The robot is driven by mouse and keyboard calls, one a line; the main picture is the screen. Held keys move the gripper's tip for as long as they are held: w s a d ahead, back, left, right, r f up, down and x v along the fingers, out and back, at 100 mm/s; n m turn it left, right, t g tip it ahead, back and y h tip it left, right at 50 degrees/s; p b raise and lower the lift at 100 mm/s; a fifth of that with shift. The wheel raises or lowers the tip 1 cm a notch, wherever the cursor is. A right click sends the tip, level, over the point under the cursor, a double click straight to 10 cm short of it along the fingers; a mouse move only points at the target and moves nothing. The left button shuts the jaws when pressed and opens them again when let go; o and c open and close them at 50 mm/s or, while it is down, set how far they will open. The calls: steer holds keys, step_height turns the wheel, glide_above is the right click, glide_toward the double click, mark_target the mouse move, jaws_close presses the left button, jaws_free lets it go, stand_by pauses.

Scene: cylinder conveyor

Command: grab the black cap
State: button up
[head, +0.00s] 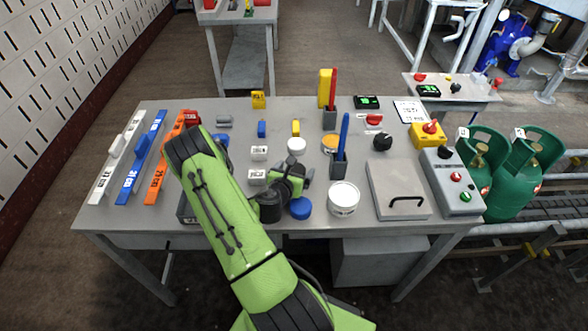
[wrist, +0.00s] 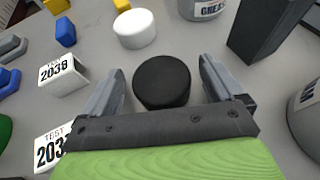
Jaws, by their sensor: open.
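The black cap (wrist: 162,82) is a short round dark disc standing flat on the grey table in the wrist view. My gripper (wrist: 161,72) is open, with one finger to the left of the cap and one to the right. Gaps show between the cap and both fingers. In the head view my gripper (head: 294,178) is low over the middle of the table, and I cannot clearly tell the cap from the dark gripper parts there.
A white cap (head: 296,146) stands just beyond. White test blocks (head: 258,153) are on the left. A dark pen holder (head: 338,170) and a white tub (head: 343,199) stand on the right. A blue cap (head: 300,208) is close in front.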

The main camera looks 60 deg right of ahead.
steer(key=shift+s+a+r, duration=0.15)
steer(key=shift+a+r, duration=0.05)
steer(key=shift+c, duration=0.4)
steer(key=shift+f, duration=0.1)
steer(key=c, duration=1)
